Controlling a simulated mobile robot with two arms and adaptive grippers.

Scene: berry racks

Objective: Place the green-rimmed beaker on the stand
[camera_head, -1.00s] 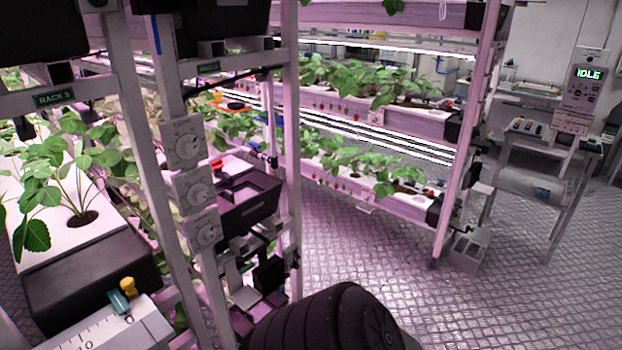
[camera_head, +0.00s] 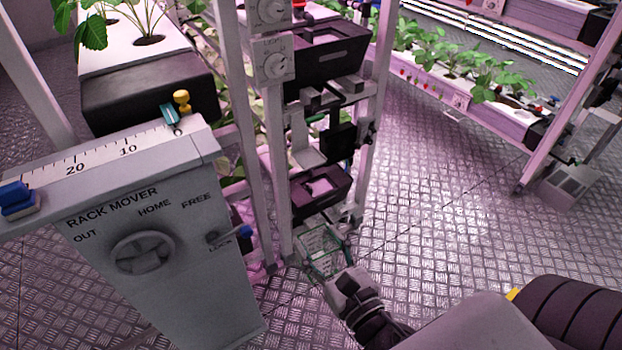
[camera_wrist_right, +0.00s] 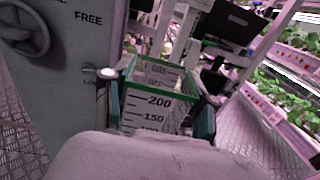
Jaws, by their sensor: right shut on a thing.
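The clear beaker with a green rim (camera_head: 320,250) is at the foot of the rack post in the head view. It also fills the middle of the right wrist view (camera_wrist_right: 158,107), with 200 and 150 marks on its wall. My right gripper (camera_head: 340,272) is shut on the beaker and holds it low in front of the rack. The beaker looks roughly upright, and I cannot tell whether it touches anything beneath. I cannot tell for sure which part is the stand; a small grey bracket (camera_head: 306,148) sits on the rack above the beaker. My left gripper is not in view.
A dark tray (camera_head: 318,192) is just above the beaker. Plant racks (camera_head: 470,75) stand behind. The metal floor (camera_head: 440,200) to the right is clear.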

